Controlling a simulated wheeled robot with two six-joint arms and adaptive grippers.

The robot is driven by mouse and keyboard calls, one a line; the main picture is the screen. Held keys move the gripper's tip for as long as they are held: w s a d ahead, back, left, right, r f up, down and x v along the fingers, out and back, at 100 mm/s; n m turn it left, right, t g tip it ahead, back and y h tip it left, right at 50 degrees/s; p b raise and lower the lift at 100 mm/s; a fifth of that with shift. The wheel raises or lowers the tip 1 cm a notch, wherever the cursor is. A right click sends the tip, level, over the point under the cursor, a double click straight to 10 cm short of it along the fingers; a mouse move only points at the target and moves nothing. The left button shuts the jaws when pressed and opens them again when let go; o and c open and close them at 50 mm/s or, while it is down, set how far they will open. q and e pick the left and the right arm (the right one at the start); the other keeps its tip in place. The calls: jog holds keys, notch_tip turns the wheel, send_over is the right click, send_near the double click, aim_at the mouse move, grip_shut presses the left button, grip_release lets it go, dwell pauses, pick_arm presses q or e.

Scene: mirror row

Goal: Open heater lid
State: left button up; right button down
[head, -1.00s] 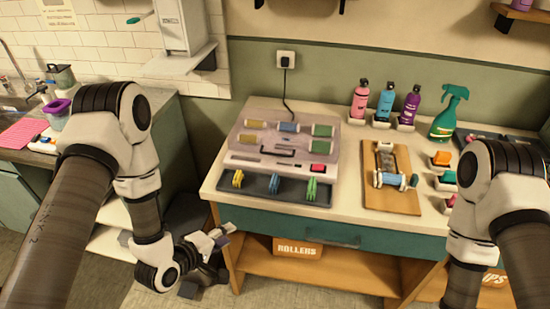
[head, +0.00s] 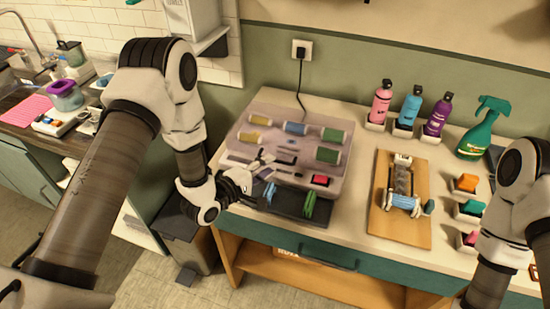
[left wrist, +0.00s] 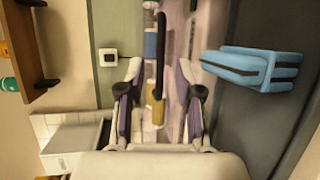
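The heater (head: 335,195) stands on the table, its see-through lid (head: 272,113) shut over several coloured rollers. A red switch (head: 320,180) is on its front. My left gripper (head: 264,167) is at the front of the lid. In the left wrist view, my left gripper (left wrist: 159,75) is open. The dark bar handle (left wrist: 160,65) of the lid lies between its purple-padded fingers, with gaps on both sides. I cannot tell how deep the handle sits between them. In the head view my arm partly hides the heater's front left. My right gripper is out of view.
A dark tray with green clips (head: 309,205) and a blue clip (left wrist: 250,68) lies in front of the heater. To the right are a wooden board (head: 400,232), several bottles (head: 410,108) and a green spray bottle (head: 482,130). A cord runs to the wall socket (head: 301,50).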

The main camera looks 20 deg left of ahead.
pick_arm(q)
jog(key=x, duration=0.3)
jog(key=shift+w+d, duration=0.15)
jog(key=shift+w, duration=0.05)
jog(key=shift+s, duration=0.15)
grip_shut()
